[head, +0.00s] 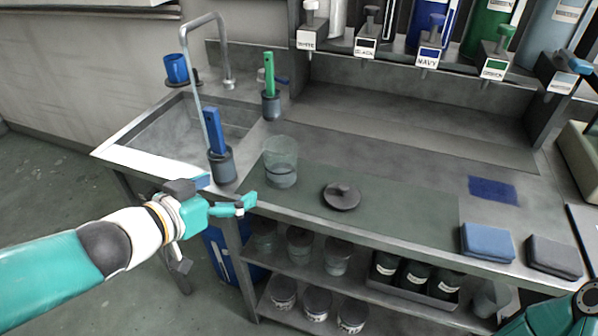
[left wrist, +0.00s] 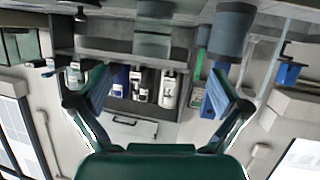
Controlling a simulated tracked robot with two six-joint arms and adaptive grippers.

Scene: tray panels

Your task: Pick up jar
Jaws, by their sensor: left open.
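A clear glass jar (head: 280,163) stands upright and open on the bench, just right of the sink. In the left wrist view the jar (left wrist: 153,40) shows upside down, ahead of the space between my fingers. A dark round lid with a knob (head: 341,196) lies on the bench to its right. My left gripper (head: 243,204) is at the bench's front edge, left of and nearer than the jar, apart from it. In the left wrist view my left gripper (left wrist: 159,75) is open with nothing between its fingers. My right gripper is out of view; only part of my right arm shows.
A grey holder with a blue-handled tool (head: 221,164) stands close left of the jar, and another with a green-handled tool (head: 271,104) behind it. More glass jars (head: 300,243) sit on the shelf below. The bench right of the lid is clear up to folded cloths (head: 487,242).

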